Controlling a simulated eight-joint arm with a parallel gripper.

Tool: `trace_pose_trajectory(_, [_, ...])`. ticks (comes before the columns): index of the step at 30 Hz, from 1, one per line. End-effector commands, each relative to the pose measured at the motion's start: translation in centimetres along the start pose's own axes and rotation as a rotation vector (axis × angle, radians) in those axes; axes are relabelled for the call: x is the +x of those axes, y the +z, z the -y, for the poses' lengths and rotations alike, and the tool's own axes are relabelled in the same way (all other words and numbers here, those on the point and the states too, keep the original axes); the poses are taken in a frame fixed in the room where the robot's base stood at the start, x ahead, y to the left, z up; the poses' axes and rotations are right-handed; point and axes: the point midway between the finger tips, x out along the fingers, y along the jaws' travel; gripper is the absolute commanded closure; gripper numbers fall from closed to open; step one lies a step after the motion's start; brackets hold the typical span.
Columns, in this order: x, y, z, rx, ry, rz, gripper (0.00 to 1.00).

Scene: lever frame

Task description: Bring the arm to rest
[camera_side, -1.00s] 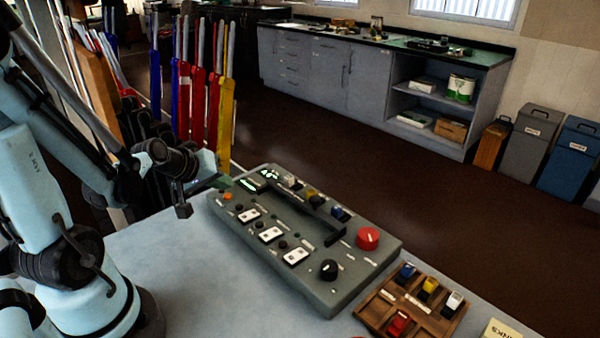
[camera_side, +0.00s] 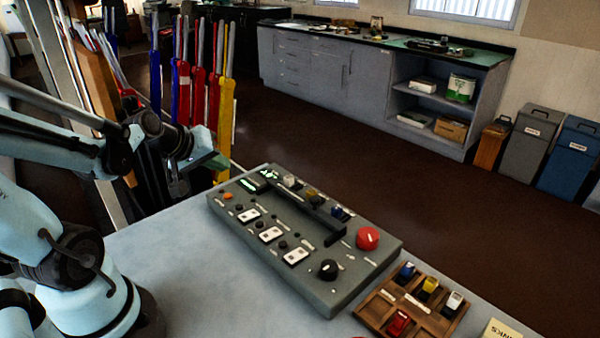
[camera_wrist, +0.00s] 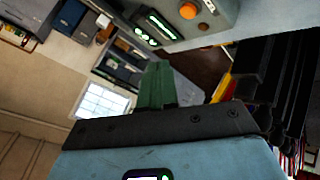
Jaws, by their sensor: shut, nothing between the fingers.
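My gripper (camera_side: 217,162) is up in the air beyond the far left corner of the grey control panel (camera_side: 300,278), clear of it and of the table. Its green fingers (camera_wrist: 155,86) are shut together with nothing between them, as the wrist view shows. The panel lies on the table with a red knob (camera_side: 368,238), a black knob (camera_side: 328,269), an orange button (camera_side: 227,196) and several small switches. The orange button also shows in the wrist view (camera_wrist: 188,10).
A wooden tray (camera_side: 371,318) with coloured caps sits on the table right of the panel. Red, blue and yellow lever-like bars (camera_side: 226,110) stand behind my gripper. Grey cabinets (camera_side: 330,70) and bins (camera_side: 530,140) are far back. The table left of the panel is bare.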

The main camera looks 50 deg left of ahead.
Motion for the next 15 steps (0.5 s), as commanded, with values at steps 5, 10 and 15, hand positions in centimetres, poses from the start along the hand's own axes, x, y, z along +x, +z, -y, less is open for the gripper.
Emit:
trace_pose_trajectory(5, [0.0,0.0,0.0,0.0,0.0,0.0,1.0])
trace_pose_trajectory(10, [0.0,0.3,-0.4,0.023,0.001,0.009,1.0])
trace_pose_trajectory(15, [-0.6,3.1,-3.3,0.226,0.011,0.08,1.0])
